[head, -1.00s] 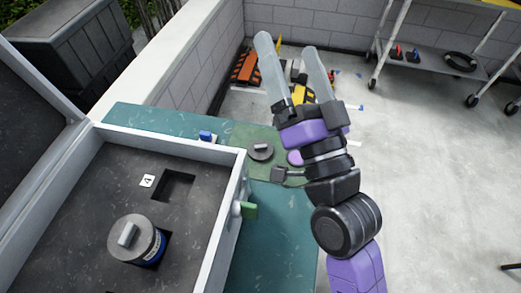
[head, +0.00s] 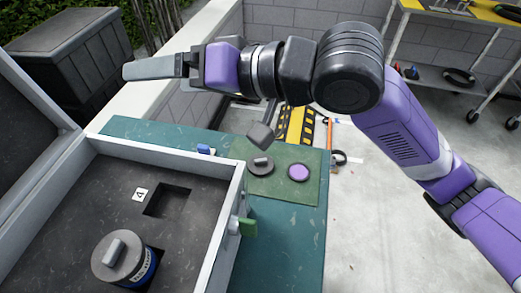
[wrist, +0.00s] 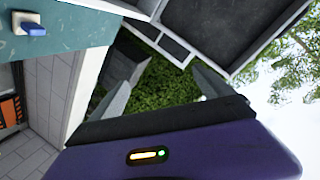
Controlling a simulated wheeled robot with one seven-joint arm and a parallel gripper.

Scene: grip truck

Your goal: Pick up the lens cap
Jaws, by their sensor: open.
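A round grey cap with a raised grip bar (head: 260,165) lies on the green mat (head: 275,190). A flat purple disc (head: 298,172) lies to its right on the same mat. A dark blue cylinder (head: 148,270) stands in the open case with a similar grey cap (head: 118,257) on top. I cannot tell which of these is the lens cap. My gripper (head: 135,70) is high above the table's far edge, pointing left, apart from all of them. In the wrist view my gripper (wrist: 163,90) has its fingers apart with nothing between them.
The case (head: 205,240) has an empty square pocket (head: 168,201) beside a card marked 4 (head: 140,195). A small blue object (head: 205,149) sits on the teal table (head: 285,250) behind the case. A low wall, dark bins (head: 75,60) and a wheeled cart (head: 455,40) stand beyond.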

